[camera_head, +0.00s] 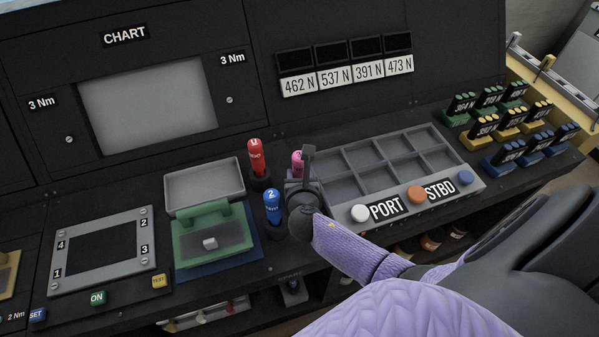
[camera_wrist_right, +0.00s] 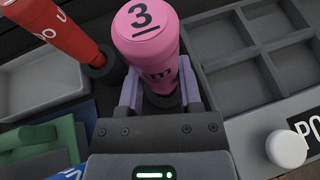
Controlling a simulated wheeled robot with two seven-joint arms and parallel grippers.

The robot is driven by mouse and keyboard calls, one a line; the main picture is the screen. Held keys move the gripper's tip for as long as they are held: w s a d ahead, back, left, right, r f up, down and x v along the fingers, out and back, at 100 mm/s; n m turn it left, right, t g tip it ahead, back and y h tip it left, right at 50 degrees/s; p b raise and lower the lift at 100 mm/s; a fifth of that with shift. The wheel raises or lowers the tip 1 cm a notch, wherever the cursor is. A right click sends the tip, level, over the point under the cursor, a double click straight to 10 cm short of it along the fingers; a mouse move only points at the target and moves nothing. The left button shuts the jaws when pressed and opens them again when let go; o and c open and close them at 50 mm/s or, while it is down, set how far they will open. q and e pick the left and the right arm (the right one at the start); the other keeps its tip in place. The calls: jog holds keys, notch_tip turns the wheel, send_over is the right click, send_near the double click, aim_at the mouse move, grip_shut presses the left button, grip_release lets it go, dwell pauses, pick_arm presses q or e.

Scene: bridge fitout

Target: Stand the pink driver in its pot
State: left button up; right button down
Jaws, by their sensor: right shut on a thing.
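The pink driver (camera_head: 297,162), marked 3, is mostly hidden behind my right gripper (camera_head: 303,178) in the head view. In the right wrist view the pink driver (camera_wrist_right: 147,40) stands with its numbered cap toward the camera, between the two fingers of my right gripper (camera_wrist_right: 160,92), which is shut on it. A dark round part shows around its lower end; I cannot tell whether this is its pot or whether the driver is seated. My left gripper is not in view.
A red driver (camera_head: 256,158) and a blue driver (camera_head: 273,208) stand in dark pots just left. A grey compartment tray (camera_head: 330,168) with a white button (camera_head: 359,213) lies right. A green-handled box (camera_head: 212,232) and a shallow grey tray (camera_head: 204,184) sit further left.

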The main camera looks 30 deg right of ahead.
jog(key=shift+f, duration=0.3)
jog(key=shift+c, duration=1)
grip_release()
jog(key=p+v, duration=0.3)
jog(key=v, duration=0.7)
